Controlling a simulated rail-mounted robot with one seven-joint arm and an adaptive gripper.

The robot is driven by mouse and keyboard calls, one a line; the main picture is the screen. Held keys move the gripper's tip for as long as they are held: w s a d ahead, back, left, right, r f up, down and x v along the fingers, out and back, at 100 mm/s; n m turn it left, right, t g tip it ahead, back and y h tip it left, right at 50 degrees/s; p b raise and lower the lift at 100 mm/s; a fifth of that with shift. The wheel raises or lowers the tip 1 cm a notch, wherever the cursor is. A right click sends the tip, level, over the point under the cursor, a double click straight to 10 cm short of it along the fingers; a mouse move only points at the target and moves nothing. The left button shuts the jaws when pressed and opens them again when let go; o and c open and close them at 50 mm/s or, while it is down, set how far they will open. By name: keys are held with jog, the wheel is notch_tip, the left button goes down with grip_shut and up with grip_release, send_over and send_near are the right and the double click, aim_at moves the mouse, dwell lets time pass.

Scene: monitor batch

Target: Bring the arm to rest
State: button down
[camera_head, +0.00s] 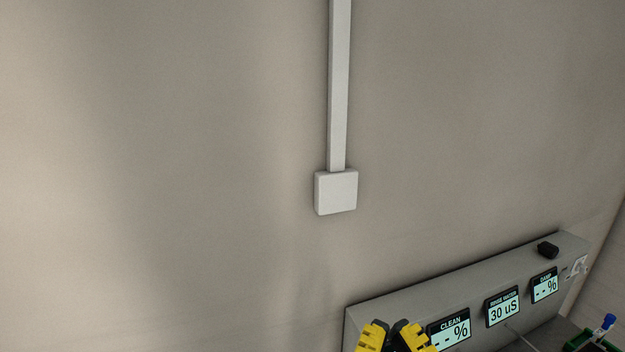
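My gripper (392,337) shows only in part at the bottom edge of the head view, as two yellow and black pieces leaning towards each other with a narrow gap between their upper ends. The rest of it and the arm are below the picture. I cannot tell whether it is open or shut, and I see nothing held in the visible part. It overlaps the lower left of a grey panel in the picture.
The grey panel (420,301) carries displays reading CLEAN (450,330), 30 uS (503,307) and DAMP (544,285). A black knob-like piece (547,250) sits on its top. A green container (590,342) with a blue-capped item (607,322) is at lower right. A wall box (336,192) hangs above.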

notch_tip(320, 180, up, 21)
jog(key=p, duration=1.9)
jog(key=shift+r, duration=0.15)
jog(key=shift+d, duration=0.1)
